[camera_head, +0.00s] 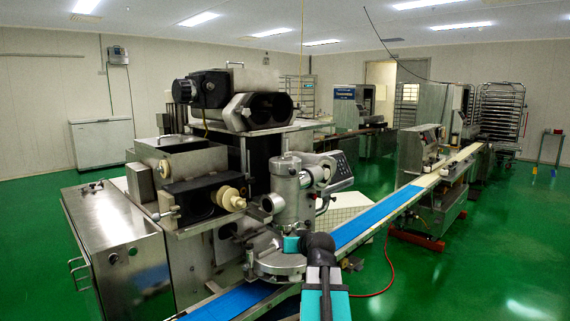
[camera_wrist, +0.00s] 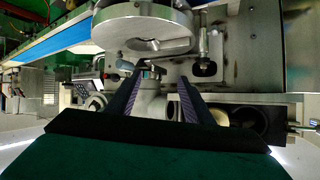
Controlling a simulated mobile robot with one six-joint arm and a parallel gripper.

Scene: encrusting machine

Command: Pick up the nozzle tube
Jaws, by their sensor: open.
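A grey metal tube-like part (camera_wrist: 153,102), which I take to be the nozzle tube, shows between the two dark fingers of my gripper (camera_wrist: 160,78) in the wrist view. My gripper is open, with a finger on each side of the part. I cannot tell whether either finger touches it. In the head view, the upright metal nozzle assembly (camera_head: 292,200) stands at the front of the encrusting machine. My dark and teal arm reaches up to its lower part and hides some of it.
The encrusting machine (camera_head: 188,165) fills the left and middle. A blue conveyor belt (camera_head: 370,220) runs past the nozzle assembly toward the back right. A round metal disc (camera_wrist: 143,30) sits close beyond my fingertips in the wrist view. Green floor (camera_head: 480,260) is open at the right.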

